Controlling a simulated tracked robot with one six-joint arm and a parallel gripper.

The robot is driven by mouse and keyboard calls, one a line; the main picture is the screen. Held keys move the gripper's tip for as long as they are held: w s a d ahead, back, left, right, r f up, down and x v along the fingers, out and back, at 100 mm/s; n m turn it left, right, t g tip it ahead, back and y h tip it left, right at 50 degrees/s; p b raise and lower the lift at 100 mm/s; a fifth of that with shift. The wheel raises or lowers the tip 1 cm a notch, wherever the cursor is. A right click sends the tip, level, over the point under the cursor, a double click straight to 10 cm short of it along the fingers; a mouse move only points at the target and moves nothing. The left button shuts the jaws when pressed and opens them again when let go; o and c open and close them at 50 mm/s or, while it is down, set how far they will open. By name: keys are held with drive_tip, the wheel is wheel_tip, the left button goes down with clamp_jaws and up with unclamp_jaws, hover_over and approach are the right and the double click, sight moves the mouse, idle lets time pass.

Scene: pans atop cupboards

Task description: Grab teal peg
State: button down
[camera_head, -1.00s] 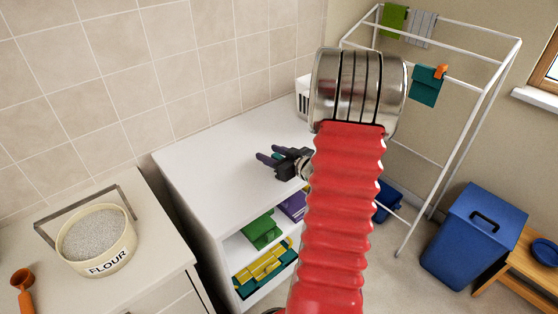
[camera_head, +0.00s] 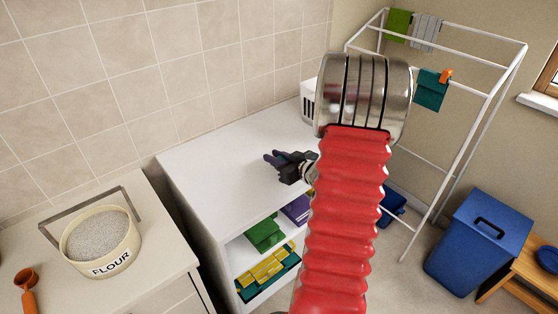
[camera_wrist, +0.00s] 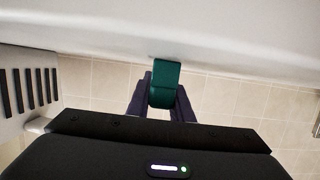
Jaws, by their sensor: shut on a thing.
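The teal peg (camera_wrist: 165,82) shows in the wrist view between the two dark fingers of my gripper (camera_wrist: 160,95), which is shut on it. The peg's far end lies close to the white cupboard top (camera_wrist: 230,35); I cannot tell whether it touches. In the head view my gripper (camera_head: 270,158) is over the white cupboard top (camera_head: 215,160), and the peg is hidden there.
A white slotted container (camera_head: 308,100) stands at the back of the cupboard top, partly behind my arm; it also shows in the wrist view (camera_wrist: 25,95). A white drying rack (camera_head: 470,80) with hung cloths stands to the right. A flour pot (camera_head: 107,262) sits on the left counter.

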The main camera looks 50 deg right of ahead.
wheel_tip(320, 180, up, 10)
idle(0.6)
